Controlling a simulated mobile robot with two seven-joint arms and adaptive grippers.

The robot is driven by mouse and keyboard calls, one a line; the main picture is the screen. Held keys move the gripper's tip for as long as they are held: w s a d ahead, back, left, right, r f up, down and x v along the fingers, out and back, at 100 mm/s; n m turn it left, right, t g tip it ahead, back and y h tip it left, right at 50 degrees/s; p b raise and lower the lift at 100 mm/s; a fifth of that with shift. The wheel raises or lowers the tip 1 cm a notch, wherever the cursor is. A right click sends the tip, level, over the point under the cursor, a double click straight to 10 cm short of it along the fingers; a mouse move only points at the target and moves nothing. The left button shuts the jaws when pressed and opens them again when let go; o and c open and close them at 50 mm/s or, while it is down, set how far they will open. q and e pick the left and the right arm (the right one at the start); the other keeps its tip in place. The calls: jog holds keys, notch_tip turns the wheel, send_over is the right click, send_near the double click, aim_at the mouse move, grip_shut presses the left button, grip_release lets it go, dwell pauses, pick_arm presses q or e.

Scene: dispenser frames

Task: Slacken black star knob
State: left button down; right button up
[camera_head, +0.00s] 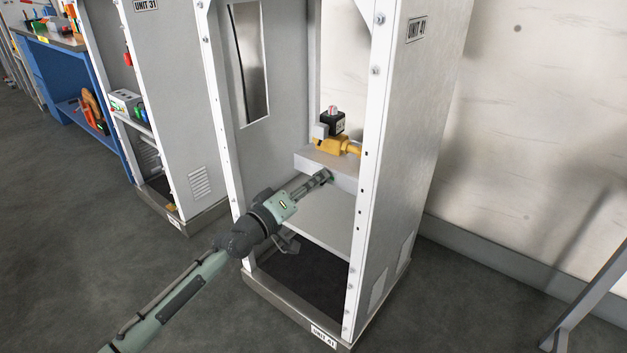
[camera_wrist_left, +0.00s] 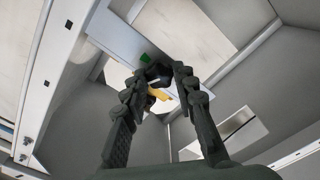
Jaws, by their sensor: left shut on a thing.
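My left gripper (camera_head: 326,176) reaches into the open cabinet, its fingertips at the front of a light grey shelf block. In the left wrist view the left gripper (camera_wrist_left: 160,72) has its two fingers closed in around a small dark thing, which looks like the black star knob (camera_wrist_left: 157,71). The fingers cover much of it, so its lobes and turn angle cannot be made out. In the head view the knob is hidden by the gripper. My right gripper is not in view.
A yellow valve (camera_head: 328,147) with a black box (camera_head: 333,122) stands on the grey block (camera_head: 308,160) above my gripper. White cabinet posts (camera_head: 364,180) flank the opening. Another cabinet (camera_head: 170,130) and a blue workbench (camera_head: 62,75) stand to the left. The floor in front is clear.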

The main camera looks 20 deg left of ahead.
pick_arm(q)
jog(key=shift+n, duration=2.1)
jog(key=c, duration=1.2)
grip_release()
jog(key=v, duration=1.2)
